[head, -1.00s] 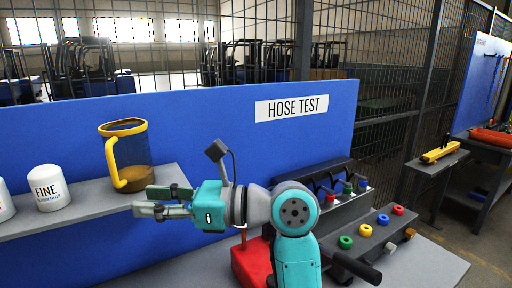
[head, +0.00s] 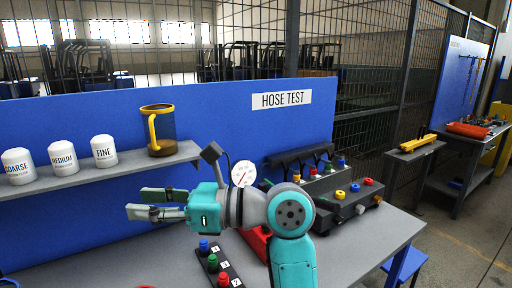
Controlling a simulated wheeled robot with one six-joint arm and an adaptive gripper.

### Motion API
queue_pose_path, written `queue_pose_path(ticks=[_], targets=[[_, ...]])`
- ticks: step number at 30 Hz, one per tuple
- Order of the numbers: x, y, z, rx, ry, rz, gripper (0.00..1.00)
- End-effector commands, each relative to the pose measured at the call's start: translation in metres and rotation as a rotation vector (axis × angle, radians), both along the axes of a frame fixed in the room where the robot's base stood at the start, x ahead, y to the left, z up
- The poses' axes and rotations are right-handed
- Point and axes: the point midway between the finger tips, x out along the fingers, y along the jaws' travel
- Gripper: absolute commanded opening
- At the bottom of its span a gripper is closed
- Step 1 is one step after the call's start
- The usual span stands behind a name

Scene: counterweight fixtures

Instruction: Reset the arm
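My gripper (head: 150,204) points left in the head view, in front of the blue panel and above the grey bench. Its two fingers are apart with nothing between them. My teal and grey arm hides part of a red object (head: 256,243) and the middle of the bench. A pitcher (head: 161,130) with a yellow handle and brown contents stands upright on the shelf (head: 118,166), up and apart from my gripper.
Several white filters (head: 62,158) stand on the shelf. A round gauge (head: 243,174) shows behind my arm. A strip with coloured knobs (head: 215,264) lies on the bench (head: 165,262) below my gripper. A block with coloured caps (head: 345,202) stands at right.

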Motion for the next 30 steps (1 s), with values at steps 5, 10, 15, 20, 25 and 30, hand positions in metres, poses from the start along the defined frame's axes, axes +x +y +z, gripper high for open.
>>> queue_pose_path(ticks=[5, 10, 15, 20, 25, 30], targets=[[0.006, -0.003, -0.014, 0.005, -0.019, -0.032, 0.37], [0.012, -0.007, -0.032, 0.010, -0.047, -0.073, 0.37], [0.020, -0.015, -0.057, 0.010, -0.088, -0.133, 0.37], [0.029, -0.026, -0.089, 0.001, -0.145, -0.213, 0.37], [0.037, -0.047, -0.144, -0.037, -0.244, -0.341, 0.37], [0.038, -0.078, -0.207, -0.123, -0.380, -0.490, 0.37]])
